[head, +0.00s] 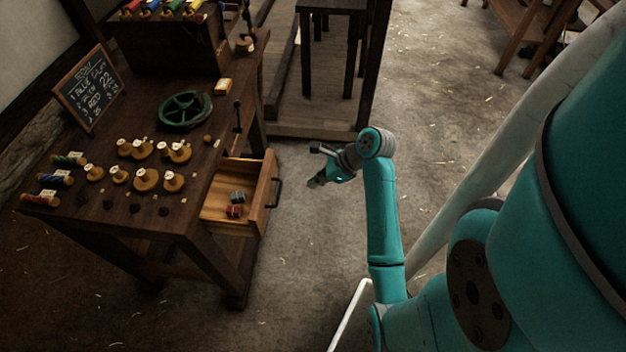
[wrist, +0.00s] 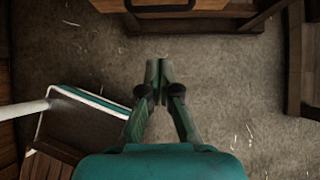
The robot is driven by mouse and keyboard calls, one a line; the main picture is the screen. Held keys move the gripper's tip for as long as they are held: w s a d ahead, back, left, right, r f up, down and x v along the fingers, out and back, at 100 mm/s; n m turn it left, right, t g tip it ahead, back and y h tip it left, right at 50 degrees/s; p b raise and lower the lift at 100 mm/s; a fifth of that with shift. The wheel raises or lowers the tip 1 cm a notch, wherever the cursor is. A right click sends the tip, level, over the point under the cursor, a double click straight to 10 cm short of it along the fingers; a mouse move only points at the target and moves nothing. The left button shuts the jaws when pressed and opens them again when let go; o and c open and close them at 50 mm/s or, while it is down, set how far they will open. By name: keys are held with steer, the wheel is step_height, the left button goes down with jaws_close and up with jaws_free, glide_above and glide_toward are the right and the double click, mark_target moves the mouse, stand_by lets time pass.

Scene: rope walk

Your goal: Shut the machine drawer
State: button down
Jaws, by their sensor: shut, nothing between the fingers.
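The machine drawer (head: 248,203) is a light wooden drawer pulled out from the right side of the dark workbench, with a dark handle (head: 272,193) on its front. Two small items, one grey and one red, lie inside it. In the wrist view the drawer front (wrist: 160,5) and its handle show at the top edge. My gripper (head: 317,182) is to the right of the drawer, apart from the handle, over the floor. In the wrist view my gripper (wrist: 158,68) has its fingers together and empty, with bare floor between it and the drawer.
The dark workbench (head: 190,215) carries wooden spools, a green wheel (head: 185,110), a chalkboard (head: 88,87) and a small upright lever (head: 238,115). A dark wooden frame (head: 320,130) stands behind. The floor (head: 310,260) right of the drawer is clear.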

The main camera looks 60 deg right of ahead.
steer(key=w+r+x, duration=0.1)
steer(key=x, duration=0.9)
steer(key=shift+w+a+r, duration=0.2)
steer(key=shift+w+a, duration=0.2)
steer(key=shift+a, duration=0.05)
steer(key=w+a, duration=0.2)
steer(key=w, duration=0.3)
steer(key=w+a, duration=0.2)
steer(key=w, duration=0.3)
steer(key=w+a, duration=0.2)
steer(key=w, duration=0.4)
steer(key=shift+a, duration=0.35)
steer(key=shift+r, duration=0.1)
steer(key=v, duration=1.2)
